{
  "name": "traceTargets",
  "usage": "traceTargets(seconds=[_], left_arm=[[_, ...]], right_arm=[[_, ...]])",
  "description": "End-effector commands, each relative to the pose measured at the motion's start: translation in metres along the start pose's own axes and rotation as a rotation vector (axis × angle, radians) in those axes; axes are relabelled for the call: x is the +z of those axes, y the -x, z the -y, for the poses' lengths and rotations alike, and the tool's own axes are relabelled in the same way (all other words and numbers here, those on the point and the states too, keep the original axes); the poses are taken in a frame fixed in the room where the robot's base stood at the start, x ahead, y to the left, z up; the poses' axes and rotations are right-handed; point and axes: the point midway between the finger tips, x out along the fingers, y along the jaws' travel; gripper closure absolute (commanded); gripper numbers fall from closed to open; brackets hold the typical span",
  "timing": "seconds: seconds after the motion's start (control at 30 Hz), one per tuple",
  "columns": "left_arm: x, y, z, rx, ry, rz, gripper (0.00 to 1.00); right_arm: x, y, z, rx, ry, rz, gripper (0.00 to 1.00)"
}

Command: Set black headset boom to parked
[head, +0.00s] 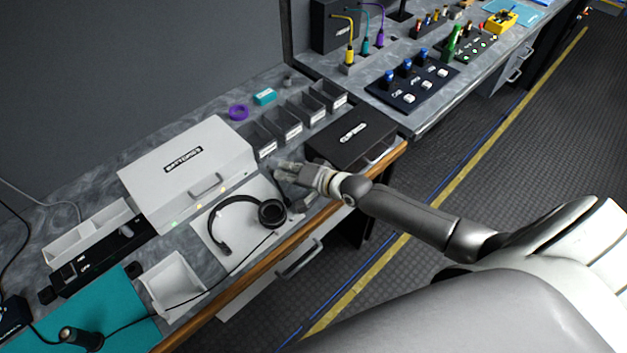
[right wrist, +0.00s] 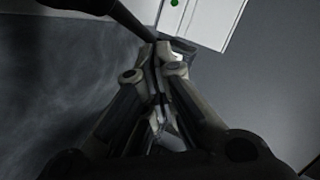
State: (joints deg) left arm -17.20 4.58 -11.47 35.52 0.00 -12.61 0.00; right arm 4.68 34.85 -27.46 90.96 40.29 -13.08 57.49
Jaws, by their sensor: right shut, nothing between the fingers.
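The black headset (head: 271,212) lies on a pale mat (head: 228,243) near the wooden front edge of the counter. Its band curves to the left and an ear cup faces up at the right. A dark bar (right wrist: 130,20) shows just beyond the fingertips, perhaps part of the headset. My left gripper is not in view.
A white box labelled BATTERIES (head: 185,165) stands behind the headset. A black case (head: 352,138) is right of my gripper. Open grey bins (head: 290,125) line the back. A white tray (head: 172,283) and teal mat (head: 110,315) lie at the front left.

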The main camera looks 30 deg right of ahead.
Motion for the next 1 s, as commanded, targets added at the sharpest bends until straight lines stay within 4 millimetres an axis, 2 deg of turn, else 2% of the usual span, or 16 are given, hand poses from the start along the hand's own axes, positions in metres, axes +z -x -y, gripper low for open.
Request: traceTargets(seconds=[1.0], left_arm=[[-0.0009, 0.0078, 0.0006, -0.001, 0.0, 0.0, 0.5]], right_arm=[[0.0081, -0.0076, 0.0073, 0.004, -0.003, -0.007, 1.0]])
